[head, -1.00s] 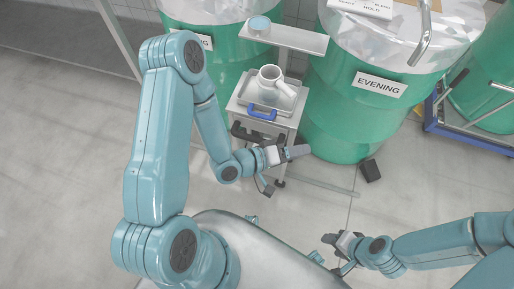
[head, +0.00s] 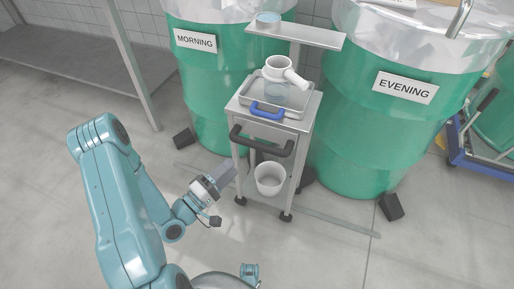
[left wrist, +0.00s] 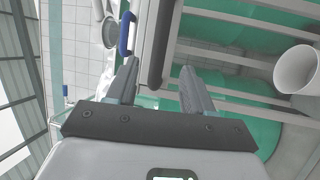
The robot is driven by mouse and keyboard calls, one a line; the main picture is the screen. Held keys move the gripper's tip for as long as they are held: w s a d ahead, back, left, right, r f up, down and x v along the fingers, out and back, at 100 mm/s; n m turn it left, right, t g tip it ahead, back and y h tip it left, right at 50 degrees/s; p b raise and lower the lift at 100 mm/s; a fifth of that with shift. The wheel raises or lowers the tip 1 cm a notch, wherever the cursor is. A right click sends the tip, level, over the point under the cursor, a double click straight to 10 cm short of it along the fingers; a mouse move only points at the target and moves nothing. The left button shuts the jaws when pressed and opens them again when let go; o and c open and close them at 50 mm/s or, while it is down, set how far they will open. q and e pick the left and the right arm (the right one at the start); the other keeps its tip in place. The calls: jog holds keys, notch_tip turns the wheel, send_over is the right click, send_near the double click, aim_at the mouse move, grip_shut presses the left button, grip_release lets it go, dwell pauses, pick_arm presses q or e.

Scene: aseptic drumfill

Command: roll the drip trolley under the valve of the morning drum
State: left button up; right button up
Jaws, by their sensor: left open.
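The drip trolley (head: 285,124) is a small steel cart standing in front of the gap between two green drums. Its front has a black push handle (head: 262,142), which also shows in the left wrist view (left wrist: 157,45). The morning drum (head: 207,95) stands behind it to the left, under a "MORNING" label (head: 196,41). I cannot make out the drum's valve. My left gripper (head: 229,174) is open and empty, low by the trolley's front left leg. In the left wrist view the handle lies beyond the open fingers (left wrist: 158,68). My right gripper is out of view.
The trolley carries a steel tray (head: 309,101) with a blue handle (head: 268,111) and a white jug (head: 278,70); a white bucket (head: 270,180) sits on its lower shelf. The evening drum (head: 355,135) stands at right. Dark wedges (head: 391,207) lie on the floor. Floor at left is clear.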

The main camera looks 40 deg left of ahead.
aim_at(256, 145)
pick_arm(q)
jog(key=b+x, duration=0.1)
jog(key=x, duration=1)
jog(key=shift+w+d, duration=0.15)
jog(key=shift+w, duration=0.2)
grip_shut()
